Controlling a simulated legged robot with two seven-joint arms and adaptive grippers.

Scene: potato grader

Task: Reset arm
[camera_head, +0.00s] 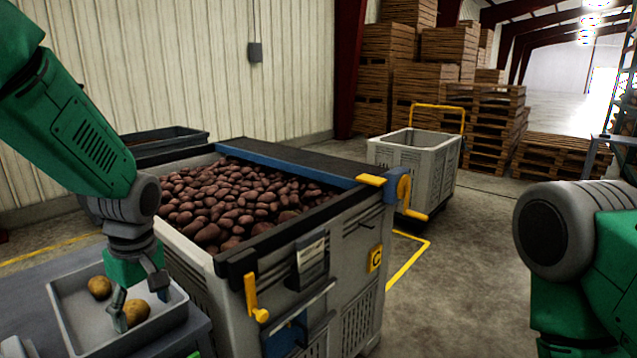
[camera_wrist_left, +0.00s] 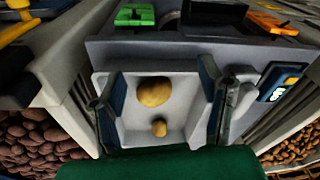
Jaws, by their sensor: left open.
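My left gripper (camera_head: 138,298) is open, pointing down over a grey tray (camera_head: 66,318) at the lower left of the head view. Two yellow-brown potatoes lie in the tray: one (camera_head: 100,287) at its left, and one (camera_head: 136,311) close to a finger of the gripper. In the left wrist view, the open fingers (camera_wrist_left: 163,108) stand on either side of a larger potato (camera_wrist_left: 154,92) and a smaller one (camera_wrist_left: 159,128). Nothing is clearly held. My right arm shows at the right edge of the head view, but its gripper is out of view.
A large grey bin (camera_head: 345,290) full of reddish potatoes (camera_head: 235,200) stands right of the tray, with yellow handles on its side. A grey cart (camera_head: 420,158) and wooden crates (camera_head: 400,85) stand behind. Open floor lies between the bin and my right arm.

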